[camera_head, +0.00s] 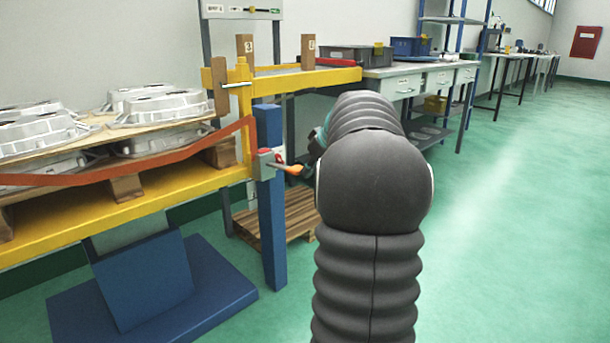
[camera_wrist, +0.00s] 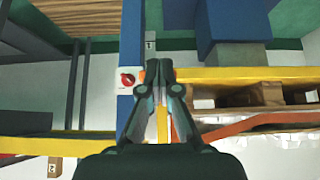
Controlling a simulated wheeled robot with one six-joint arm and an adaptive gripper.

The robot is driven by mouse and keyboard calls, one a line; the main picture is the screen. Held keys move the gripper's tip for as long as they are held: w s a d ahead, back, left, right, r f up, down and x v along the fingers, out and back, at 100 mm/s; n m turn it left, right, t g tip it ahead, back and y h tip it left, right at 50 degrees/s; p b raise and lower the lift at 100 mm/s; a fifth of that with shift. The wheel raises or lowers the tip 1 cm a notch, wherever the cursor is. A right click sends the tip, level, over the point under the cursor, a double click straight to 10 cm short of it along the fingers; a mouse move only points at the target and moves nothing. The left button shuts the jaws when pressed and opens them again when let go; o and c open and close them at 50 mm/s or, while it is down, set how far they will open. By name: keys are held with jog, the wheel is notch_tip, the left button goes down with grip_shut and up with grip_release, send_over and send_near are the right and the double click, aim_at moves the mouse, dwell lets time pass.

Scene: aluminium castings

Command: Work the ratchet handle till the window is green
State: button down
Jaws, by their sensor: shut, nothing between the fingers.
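The ratchet (camera_head: 265,165) is fixed on a blue post (camera_head: 272,225), with its orange handle (camera_head: 293,169) sticking out to the right. In the wrist view a little orange of the handle shows beside the left finger. A white plate with a red round window (camera_wrist: 126,79) sits on the post; no green shows in it. An orange-red strap (camera_head: 120,172) runs left from the ratchet across the pallet load. My gripper (camera_wrist: 158,72) is shut and empty, its fingertips close to the handle; contact cannot be told. My arm hides most of it in the head view.
Aluminium castings (camera_head: 160,107) lie on a wooden pallet in a yellow frame (camera_head: 150,207). A blue base (camera_head: 210,285) stands below. An empty wooden pallet (camera_head: 300,215) lies behind the post. A workbench (camera_head: 408,84) stands behind; the green floor at right is clear.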

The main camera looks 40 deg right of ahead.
jog(key=s+r, duration=0.4)
jog(key=s, duration=0.3)
jog(key=shift+s+d, duration=0.2)
jog(key=shift+d, duration=0.1)
jog(key=shift+r, duration=0.15)
dwell(0.5)
jog(key=w+r+g+p, duration=0.1)
jog(key=w+r+p, duration=0.7)
jog(key=r+p, duration=0.3)
jog(key=shift+a+r, duration=0.15)
jog(key=shift+r, duration=0.35)
jog(key=shift+w, duration=0.1)
